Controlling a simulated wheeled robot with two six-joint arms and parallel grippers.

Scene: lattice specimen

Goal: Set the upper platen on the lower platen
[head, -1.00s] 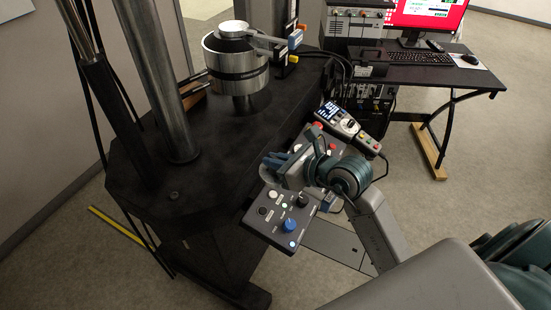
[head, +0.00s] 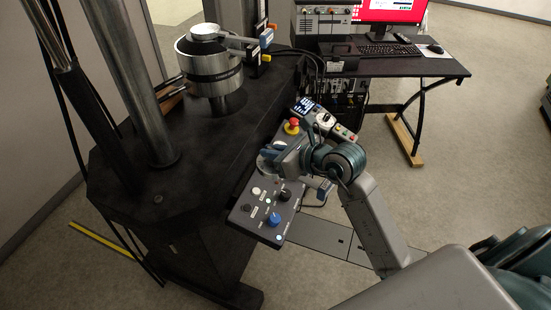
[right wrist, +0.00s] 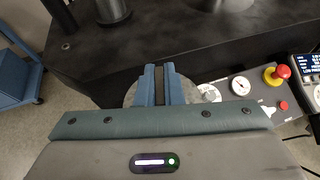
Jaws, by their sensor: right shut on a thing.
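My right gripper (head: 268,156) is above the upper part of the control box beside the test frame. In the right wrist view its two blue fingers (right wrist: 160,84) are close together on a grey round disc, which I take as the upper platen (right wrist: 190,90); the fingers hide its middle. A wide metal cylinder with a dark band stands on the black machine bed. A silvery round plate (head: 204,32), apparently the lower platen, tops it. The gripper is well apart from it, nearer the camera and to the right. My left gripper is not in view.
The control box (head: 246,219) has knobs and a red emergency button (head: 292,125) close to my gripper. Steel columns (head: 134,85) rise on the left of the black bed (head: 130,185). A small arm (head: 246,43) reaches to the plate. A desk (head: 405,68) stands behind right.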

